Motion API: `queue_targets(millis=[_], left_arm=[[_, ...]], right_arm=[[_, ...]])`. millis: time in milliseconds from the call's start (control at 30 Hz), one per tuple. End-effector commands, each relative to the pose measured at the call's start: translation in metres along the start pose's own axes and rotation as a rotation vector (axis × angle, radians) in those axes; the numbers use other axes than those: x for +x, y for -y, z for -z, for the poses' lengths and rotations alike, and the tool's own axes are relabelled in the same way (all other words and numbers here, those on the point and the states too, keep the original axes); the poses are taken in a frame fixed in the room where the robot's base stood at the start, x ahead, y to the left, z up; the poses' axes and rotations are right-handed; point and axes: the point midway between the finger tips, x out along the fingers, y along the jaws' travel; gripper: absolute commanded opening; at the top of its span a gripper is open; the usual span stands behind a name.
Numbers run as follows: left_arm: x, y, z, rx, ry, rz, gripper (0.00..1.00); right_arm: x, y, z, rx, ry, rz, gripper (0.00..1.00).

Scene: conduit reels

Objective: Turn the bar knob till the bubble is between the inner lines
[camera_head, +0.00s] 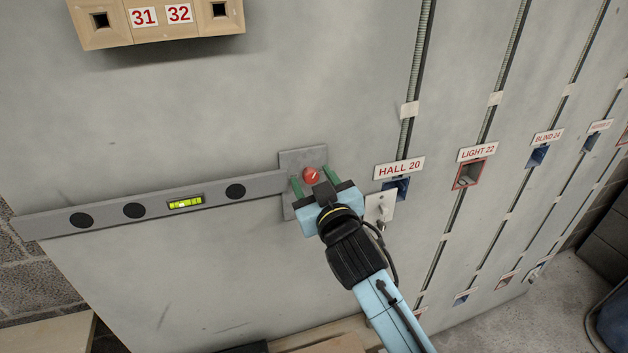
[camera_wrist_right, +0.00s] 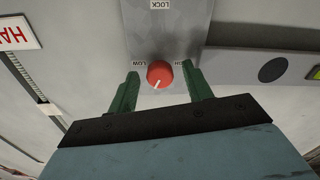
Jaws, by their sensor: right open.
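The grey level bar (camera_head: 110,212) is mounted on the wall panel and slopes up to the right in the head view. Its yellow-green vial (camera_head: 186,202) shows small there, and I cannot tell where the bubble lies against the lines. The red bar knob (camera_head: 311,174) sits on a grey plate (camera_head: 300,157) at the bar's right end. In the right wrist view the knob (camera_wrist_right: 159,74) has a white pointer line and stands between LOW and HIGH marks. My right gripper (camera_head: 315,185) is open, its green fingers on either side of the knob, apart from it. My left gripper is out of view.
A HALL 20 label (camera_head: 399,168) with a blue box and a white switch plate (camera_head: 379,208) are close to the right of my gripper. The panel below the bar is clear.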

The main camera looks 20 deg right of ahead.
Motion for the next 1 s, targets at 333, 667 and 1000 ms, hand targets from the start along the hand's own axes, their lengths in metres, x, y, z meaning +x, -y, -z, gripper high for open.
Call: queue_targets(millis=[333, 667, 1000], left_arm=[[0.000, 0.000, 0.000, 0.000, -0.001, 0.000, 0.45], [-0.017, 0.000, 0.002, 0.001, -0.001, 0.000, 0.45], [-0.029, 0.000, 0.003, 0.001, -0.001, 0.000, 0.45]], right_arm=[[0.000, 0.000, 0.000, 0.000, 0.000, 0.000, 0.16], [0.000, -0.001, 0.003, -0.126, 0.003, 0.001, 0.06], [0.000, 0.000, 0.001, -0.319, 0.000, 0.000, 0.06]])
